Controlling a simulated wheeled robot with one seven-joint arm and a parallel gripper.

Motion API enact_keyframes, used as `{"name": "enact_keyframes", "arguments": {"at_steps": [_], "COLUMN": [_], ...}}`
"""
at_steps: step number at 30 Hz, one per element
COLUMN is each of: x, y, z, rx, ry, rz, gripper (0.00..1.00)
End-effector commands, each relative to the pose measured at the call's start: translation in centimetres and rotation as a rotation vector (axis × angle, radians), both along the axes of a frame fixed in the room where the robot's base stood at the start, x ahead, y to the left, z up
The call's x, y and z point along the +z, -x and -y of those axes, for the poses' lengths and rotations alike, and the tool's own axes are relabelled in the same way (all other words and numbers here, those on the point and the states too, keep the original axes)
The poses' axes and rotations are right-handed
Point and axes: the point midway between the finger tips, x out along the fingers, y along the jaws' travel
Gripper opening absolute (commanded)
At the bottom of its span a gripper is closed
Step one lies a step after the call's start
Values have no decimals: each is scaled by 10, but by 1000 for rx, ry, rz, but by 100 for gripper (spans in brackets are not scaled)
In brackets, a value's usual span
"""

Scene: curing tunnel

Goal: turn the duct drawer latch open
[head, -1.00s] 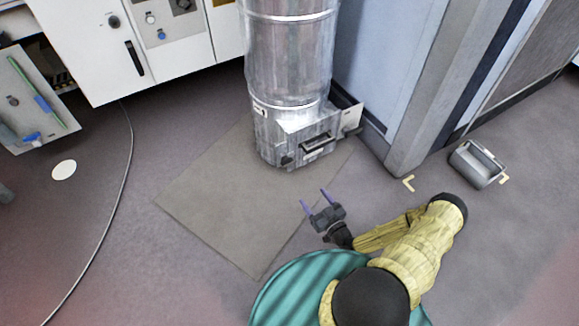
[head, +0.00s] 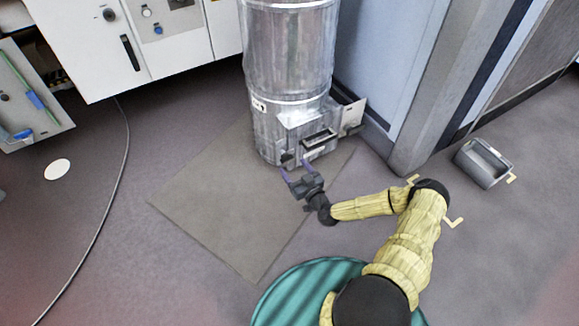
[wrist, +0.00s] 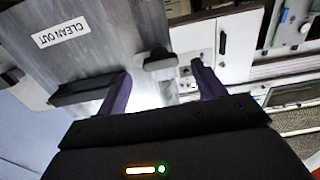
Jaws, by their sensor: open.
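The silver duct (head: 288,65) stands upright with a drawer (head: 320,150) at its foot. The drawer front has a dark bar handle (head: 320,138), also seen in the wrist view (wrist: 85,90). The dark latch (head: 287,158) is at the drawer's lower left in the head view. In the wrist view the latch (wrist: 160,60) shows between my fingertips, beyond them. My gripper (head: 296,168) is open, its purple fingers pointing at the latch. I cannot tell whether they touch it. A label reading CLEAN OUT (wrist: 62,30) shows upside down in the wrist view.
A grey floor mat (head: 225,205) lies under the duct. White cabinets (head: 80,45) stand at the back left, and a blue-grey wall with a post (head: 425,90) at the right. A grey bin (head: 482,163) sits at the far right. A cable (head: 115,185) crosses the left floor.

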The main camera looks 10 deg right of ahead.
Motion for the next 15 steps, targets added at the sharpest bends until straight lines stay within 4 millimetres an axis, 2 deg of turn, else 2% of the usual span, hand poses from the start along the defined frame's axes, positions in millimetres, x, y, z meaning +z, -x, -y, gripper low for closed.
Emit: {"name": "enact_keyframes", "arguments": {"at_steps": [3, 6, 15], "x": [-4, -3, 0], "y": [-19, -29, -36], "z": [-6, -10, -12], "rx": [1, 2, 1], "ry": [1, 0, -1], "rz": [1, 1, 0], "gripper": [69, 69, 69]}}
